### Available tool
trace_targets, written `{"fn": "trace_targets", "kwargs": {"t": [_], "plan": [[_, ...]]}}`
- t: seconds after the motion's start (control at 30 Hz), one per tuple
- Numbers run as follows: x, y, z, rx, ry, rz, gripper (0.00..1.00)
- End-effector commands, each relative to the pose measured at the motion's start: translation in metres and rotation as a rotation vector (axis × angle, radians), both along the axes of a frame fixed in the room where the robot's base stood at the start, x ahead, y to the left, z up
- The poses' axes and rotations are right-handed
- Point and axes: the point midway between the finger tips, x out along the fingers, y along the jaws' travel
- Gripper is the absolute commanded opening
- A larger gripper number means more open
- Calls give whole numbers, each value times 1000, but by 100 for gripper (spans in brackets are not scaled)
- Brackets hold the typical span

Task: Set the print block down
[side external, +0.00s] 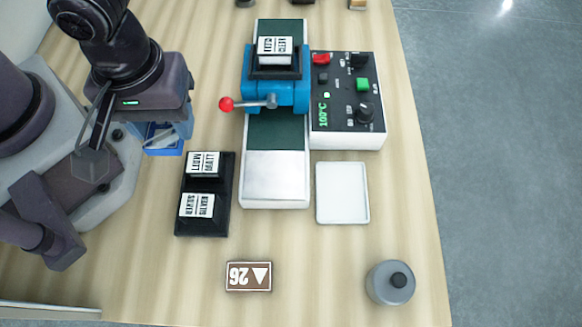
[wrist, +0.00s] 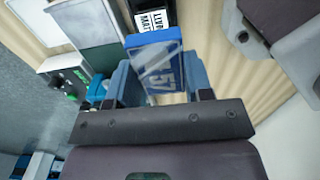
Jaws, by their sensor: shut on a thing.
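The print block (wrist: 153,62) is blue with a pale slanted stripe and the number 57 in the wrist view. My gripper (wrist: 160,88) is shut on it, with a finger on either side. In the side view the blue block (side external: 163,140) shows under my gripper (side external: 168,128), left of the black rack. Its far end and underside are hidden, and I cannot tell how high it is above the table.
A black rack (side external: 206,228) holds two labelled cartridges. The blue laminator (side external: 290,97) has a red-knobbed lever (side external: 240,103); a control box (side external: 350,142) stands beside it. A white tray (side external: 342,193), brown number tile (side external: 248,276) and grey canister (side external: 390,283) lie around bare table.

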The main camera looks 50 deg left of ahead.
Motion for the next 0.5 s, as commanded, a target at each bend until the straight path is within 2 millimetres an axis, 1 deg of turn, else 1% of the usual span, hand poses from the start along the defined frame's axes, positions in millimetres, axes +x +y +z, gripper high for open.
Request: {"fn": "trace_targets", "kwargs": {"t": [0.03, 0.2, 0.3, 0.5], "plan": [[8, -10, -6, 4, 2, -1, 24], [37, -45, -22, 1, 1, -1, 24], [53, -62, -27, -1, -1, -1, 24], [71, -82, -26, -1, -1, -3, 24]]}}
